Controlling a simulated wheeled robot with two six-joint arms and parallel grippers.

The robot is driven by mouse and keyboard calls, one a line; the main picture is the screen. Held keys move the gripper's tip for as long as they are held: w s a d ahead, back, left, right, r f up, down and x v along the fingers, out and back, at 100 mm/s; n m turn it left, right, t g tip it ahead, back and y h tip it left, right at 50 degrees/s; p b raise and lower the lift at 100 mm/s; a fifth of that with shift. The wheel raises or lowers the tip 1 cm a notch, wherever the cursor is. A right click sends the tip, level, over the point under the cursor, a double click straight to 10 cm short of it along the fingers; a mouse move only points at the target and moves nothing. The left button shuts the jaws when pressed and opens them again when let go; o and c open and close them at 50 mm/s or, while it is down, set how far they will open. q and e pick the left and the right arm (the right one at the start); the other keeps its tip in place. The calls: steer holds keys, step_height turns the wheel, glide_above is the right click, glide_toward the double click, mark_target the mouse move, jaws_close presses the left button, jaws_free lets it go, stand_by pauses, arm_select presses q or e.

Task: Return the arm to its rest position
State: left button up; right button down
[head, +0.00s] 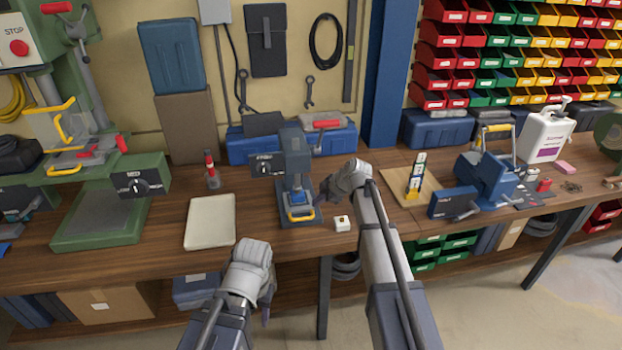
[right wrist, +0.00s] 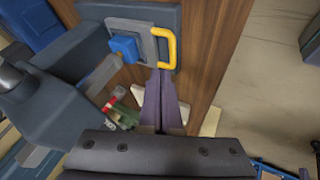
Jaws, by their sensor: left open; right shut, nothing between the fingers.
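My right gripper (head: 328,190) reaches over the workbench, just right of a small blue-grey press (head: 294,155). In the right wrist view its purple fingers (right wrist: 160,98) are shut with nothing between them. They are close to the press's yellow handle (right wrist: 169,47); I cannot tell if they touch it. A blue block (right wrist: 124,47) sits on the press base beside the handle. My left gripper (head: 265,312) hangs in front of the bench edge, below the pale tray, open and empty; its fingers are mostly hidden behind its wrist.
A pale tray (head: 210,221) lies left of the press, and a green machine (head: 112,210) stands further left. A wooden board (head: 405,198) and a blue vise (head: 485,178) are to the right.

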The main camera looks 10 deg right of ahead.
steer(key=shift+s+a, duration=0.1)
steer(key=s+a+f+m+g+h, duration=0.1)
steer(key=s+a+f+m+g, duration=0.2)
steer(key=s, duration=0.6)
steer(key=s+a+m+g+h, duration=0.1)
steer(key=s+a+m, duration=0.2)
steer(key=s+a, duration=0.4)
steer(key=s+f+m+g+h, duration=0.1)
steer(key=s+m+h, duration=0.3)
steer(key=s, duration=1.4)
steer(key=m+g, duration=0.1)
steer(key=m, duration=0.2)
steer(key=shift+d, duration=0.4)
arm_select(q)
steer(key=shift+o, duration=0.2)
arm_select(e)
steer(key=shift+f, duration=0.1)
